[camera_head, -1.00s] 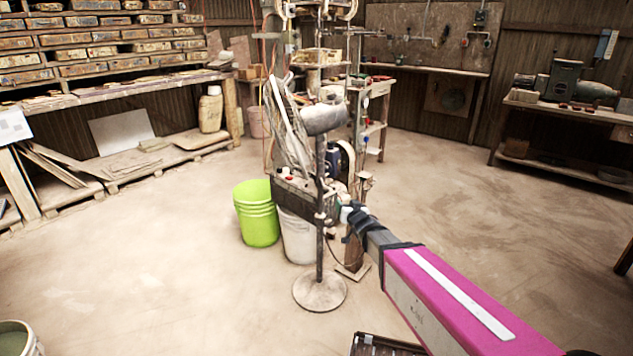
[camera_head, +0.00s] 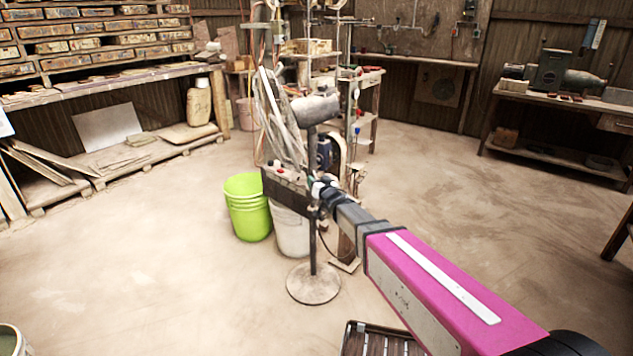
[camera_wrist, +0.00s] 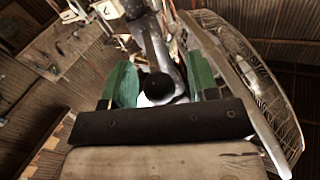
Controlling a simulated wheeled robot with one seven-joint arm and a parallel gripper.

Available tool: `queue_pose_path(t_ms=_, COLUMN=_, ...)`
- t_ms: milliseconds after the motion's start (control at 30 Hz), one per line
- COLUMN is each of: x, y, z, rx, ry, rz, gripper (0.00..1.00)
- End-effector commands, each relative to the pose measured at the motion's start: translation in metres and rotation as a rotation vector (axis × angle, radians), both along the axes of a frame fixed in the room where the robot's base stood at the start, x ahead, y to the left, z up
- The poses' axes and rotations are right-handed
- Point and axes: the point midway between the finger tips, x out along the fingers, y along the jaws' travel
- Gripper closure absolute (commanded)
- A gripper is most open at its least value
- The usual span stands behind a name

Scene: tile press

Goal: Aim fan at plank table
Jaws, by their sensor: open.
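The pedestal fan stands mid-picture in the head view, with a grey motor (camera_head: 316,107), an edge-on wire cage (camera_head: 281,125) on the motor's left side and a round base (camera_head: 313,284). The cage leans along the right in the wrist view (camera_wrist: 252,85). My gripper (camera_head: 324,190) is at the fan's pole, below the motor. In the wrist view its green fingers (camera_wrist: 160,88) are apart, with a dark round knob (camera_wrist: 166,89) between them; contact cannot be told. Several wooden tables show, including a left bench (camera_head: 120,82); I cannot tell which is the plank table.
A lime bucket (camera_head: 248,208) and a white bucket (camera_head: 290,232) stand close to the fan base. A workbench with a machine (camera_head: 570,75) is at the right. A slatted item (camera_head: 378,343) lies at the bottom edge. Floor at left and right is open.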

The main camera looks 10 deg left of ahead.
Motion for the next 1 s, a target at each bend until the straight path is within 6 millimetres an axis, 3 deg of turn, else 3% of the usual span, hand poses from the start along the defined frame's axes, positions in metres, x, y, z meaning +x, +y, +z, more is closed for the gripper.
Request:
queue_pose_path(t_ms=367, x=0.0068, y=0.0050, z=-0.0001, rx=-0.001, ry=0.001, rz=-0.001, gripper=0.49)
queue_pose_path(t_ms=500, x=0.0067, y=0.0049, z=-0.0001, rx=-0.001, ry=0.001, rz=-0.001, gripper=0.95)
queue_pose_path(t_ms=533, x=0.0067, y=0.0049, z=-0.0001, rx=-0.001, ry=0.001, rz=-0.001, gripper=1.00)
queue_pose_path(t_ms=1000, x=0.0088, y=0.0007, z=-0.0002, rx=-0.001, ry=0.000, rz=0.038, gripper=1.00)
